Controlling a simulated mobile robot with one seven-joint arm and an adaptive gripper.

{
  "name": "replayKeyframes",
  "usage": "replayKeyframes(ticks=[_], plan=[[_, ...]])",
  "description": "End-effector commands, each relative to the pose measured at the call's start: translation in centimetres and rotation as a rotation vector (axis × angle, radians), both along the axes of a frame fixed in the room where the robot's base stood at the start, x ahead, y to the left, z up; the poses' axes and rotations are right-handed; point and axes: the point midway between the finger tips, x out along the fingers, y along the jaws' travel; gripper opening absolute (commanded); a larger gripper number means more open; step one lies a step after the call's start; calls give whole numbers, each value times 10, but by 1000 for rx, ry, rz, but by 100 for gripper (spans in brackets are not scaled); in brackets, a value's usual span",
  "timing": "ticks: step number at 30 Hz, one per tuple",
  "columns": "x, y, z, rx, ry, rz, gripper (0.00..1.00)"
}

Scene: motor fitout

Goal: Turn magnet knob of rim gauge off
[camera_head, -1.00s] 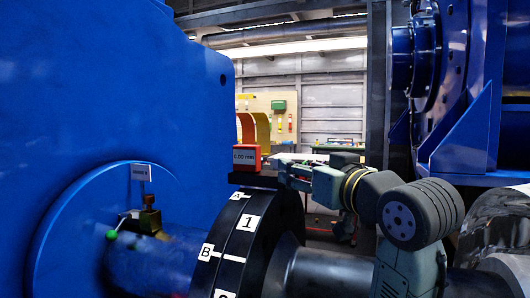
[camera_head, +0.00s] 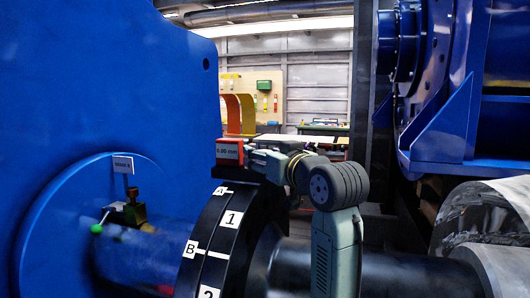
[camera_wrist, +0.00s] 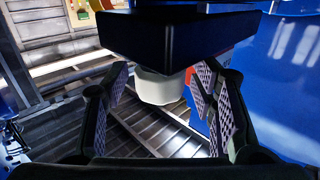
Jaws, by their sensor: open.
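The rim gauge (camera_head: 229,151) is a red box with a white mm readout, on a dark bracket above the black coupling rim. In the wrist view its black block (camera_wrist: 170,38) spans the top, with a pale round magnet knob (camera_wrist: 160,87) protruding below it. My gripper (camera_wrist: 164,78) is open, with one patterned finger pad either side of the knob. Gaps show between the pads and the knob. In the head view my gripper (camera_head: 257,161) is at the right side of the gauge, and the knob is hidden there.
The black coupling (camera_head: 214,240) bears labels A, B, 1 and 2. A blue housing (camera_head: 100,80) fills the left. Blue machinery (camera_head: 445,130) stands at the right.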

Motion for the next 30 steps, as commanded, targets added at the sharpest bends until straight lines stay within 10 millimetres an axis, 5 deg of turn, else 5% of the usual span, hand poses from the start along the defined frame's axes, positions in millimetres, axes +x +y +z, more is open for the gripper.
replayKeyframes(ticks=[7,30], plan=[[0,0,0,0,0,0,50],[0,0,0,0,0,0,3]])
